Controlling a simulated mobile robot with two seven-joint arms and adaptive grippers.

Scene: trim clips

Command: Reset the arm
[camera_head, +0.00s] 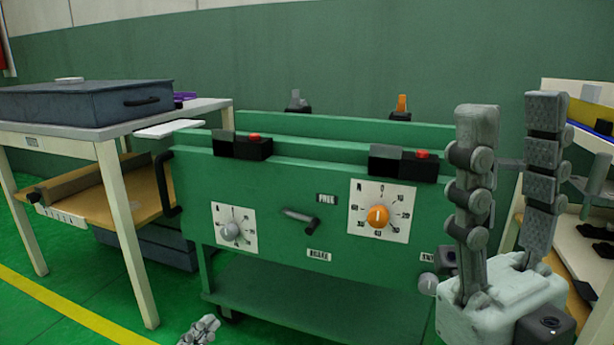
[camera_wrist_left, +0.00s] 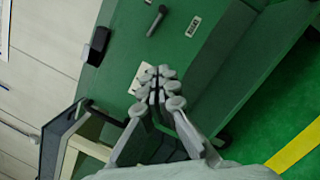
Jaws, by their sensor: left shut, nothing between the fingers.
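My left gripper (camera_head: 200,330) shows only as grey fingers at the bottom edge of the head view, in front of the green cart and low down. In the left wrist view my left gripper (camera_wrist_left: 160,76) has its fingertips together with nothing between them, and they overlap a white dial plate (camera_wrist_left: 135,80) on the cart's front. I cannot tell how far they are from it. My right gripper (camera_head: 512,105) stands upright at the right of the head view, its two fingers spread apart and empty.
A green cart (camera_head: 280,185) with a grey dial (camera_head: 231,231), an orange dial (camera_head: 378,216) and a lever (camera_head: 300,215) fills the middle. A table (camera_head: 125,190) with a dark case (camera_head: 88,103) stands left. A shelf (camera_head: 590,250) is at right, behind my right gripper.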

